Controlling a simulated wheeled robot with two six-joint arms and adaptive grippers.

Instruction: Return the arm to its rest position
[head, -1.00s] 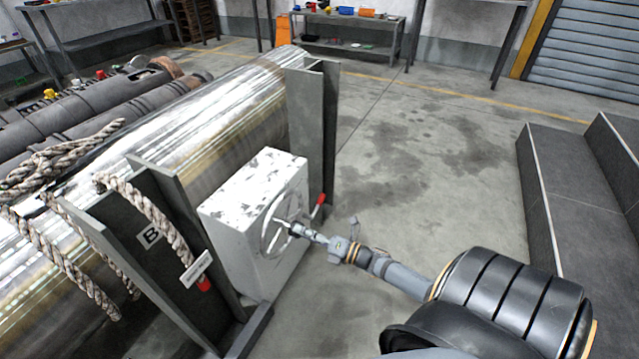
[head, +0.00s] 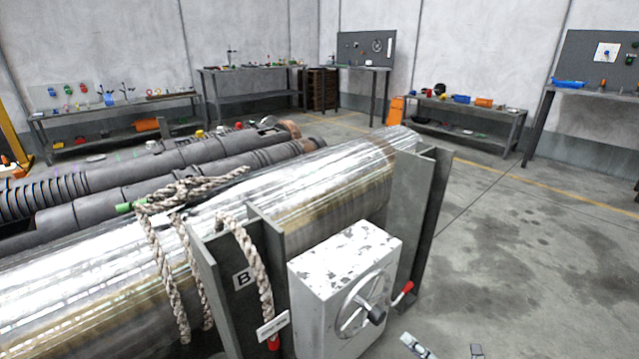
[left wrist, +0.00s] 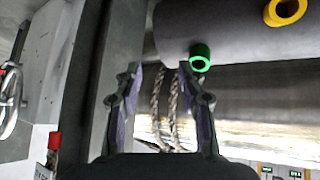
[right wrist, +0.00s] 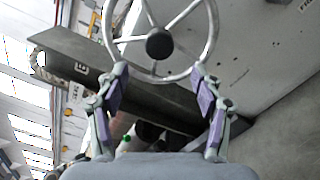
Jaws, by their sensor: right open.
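The grey handwheel (head: 366,304) sits on the front of a worn white box (head: 345,258) beside the shiny barrel (head: 330,190). My right gripper (head: 446,349) shows only by its fingertips at the bottom edge of the head view, right of and below the wheel. In the right wrist view it (right wrist: 160,80) is open and empty. The wheel (right wrist: 158,44) lies beyond its fingertips, apart from them. My left gripper (left wrist: 158,75) is open and empty in the left wrist view, with rope (left wrist: 173,100) and the barrel behind its fingers. It is not in the head view.
A red-handled lever (head: 403,293) sticks out beside the wheel. Dark posts (head: 415,215) flank the box, and rope (head: 250,255) hangs over the left one. Dark pipes (head: 150,175) lie behind the barrel. The floor (head: 510,260) at right is clear.

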